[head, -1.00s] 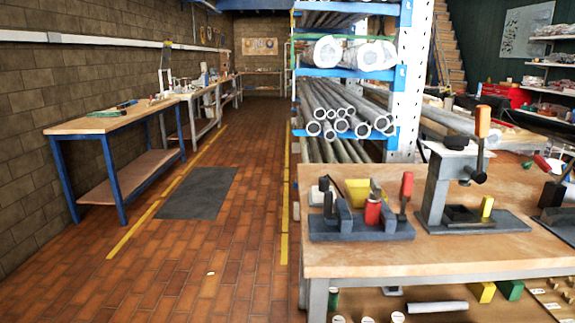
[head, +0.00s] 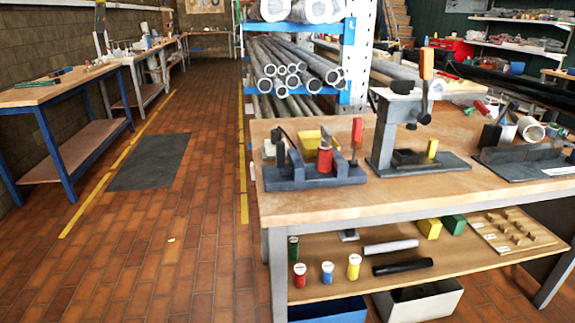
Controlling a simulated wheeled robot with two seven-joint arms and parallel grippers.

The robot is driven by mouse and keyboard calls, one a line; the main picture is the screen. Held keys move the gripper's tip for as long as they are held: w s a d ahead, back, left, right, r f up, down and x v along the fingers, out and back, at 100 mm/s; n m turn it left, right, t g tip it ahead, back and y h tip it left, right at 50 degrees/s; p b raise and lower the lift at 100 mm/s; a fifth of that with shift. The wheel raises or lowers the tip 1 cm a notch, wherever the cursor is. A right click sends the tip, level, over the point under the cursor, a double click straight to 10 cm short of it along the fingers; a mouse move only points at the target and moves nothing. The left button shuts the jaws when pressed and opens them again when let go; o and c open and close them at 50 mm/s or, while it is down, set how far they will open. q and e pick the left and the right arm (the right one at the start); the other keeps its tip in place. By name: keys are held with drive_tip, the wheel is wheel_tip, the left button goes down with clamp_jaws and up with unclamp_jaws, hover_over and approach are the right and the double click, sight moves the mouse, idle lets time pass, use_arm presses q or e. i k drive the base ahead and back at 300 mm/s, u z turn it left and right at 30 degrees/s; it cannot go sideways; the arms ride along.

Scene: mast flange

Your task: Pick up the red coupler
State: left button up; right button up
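Two red cylinders show, and I cannot tell for certain which is the red coupler. One red cylinder (head: 325,154) stands upright in a dark grey vise-like fixture (head: 312,178) at the left of the workbench top. The other, a small red cylinder with a white top (head: 300,276), stands on the lower shelf at the left. Neither of my grippers is in view.
The wooden workbench (head: 390,195) also carries a press (head: 410,130) and a dark fixture at the right. The lower shelf (head: 330,293) holds blue, yellow and green cylinders, a grey tube and a black tube. Pipe racks stand behind.

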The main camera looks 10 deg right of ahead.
sight(325, 158)
drive_tip(key=u, duration=0.35)
drive_tip(key=k, duration=0.4)
drive_tip(key=u, duration=1.2)
drive_tip(key=i, duration=0.65)
drive_tip(key=z, duration=0.75)
drive_tip(key=i, duration=1.1)
drive_tip(key=z, duration=1.1)
drive_tip(key=i, duration=0.2)
drive_tip(key=z, duration=0.25)
